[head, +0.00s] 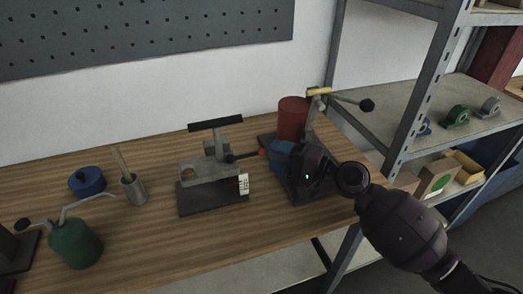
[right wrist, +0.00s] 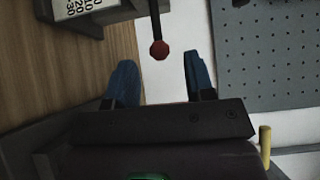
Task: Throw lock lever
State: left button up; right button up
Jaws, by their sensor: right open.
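The grey clamp device (head: 208,172) stands on a dark base on the wooden bench, with a black bar on top and a white scale label (head: 243,184). Its lever, a thin dark rod with a red knob (head: 262,153), points right toward my right gripper (head: 280,153). In the right wrist view the red knob (right wrist: 159,50) lies just beyond and between the two blue fingertips of my right gripper (right wrist: 160,72). The gripper is open and holds nothing; I see no contact with the knob. My left gripper is out of view.
A red cylinder (head: 292,119) and a yellow-topped stand with a black-knobbed handle (head: 366,105) are close behind the right gripper. A metal cup (head: 133,190), blue round container (head: 87,181) and green can (head: 75,243) stand left. Metal shelving (head: 415,90) borders the bench's right. The front bench is clear.

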aim_at(262, 152)
jog(key=shift+x, duration=2.15)
grip_shut()
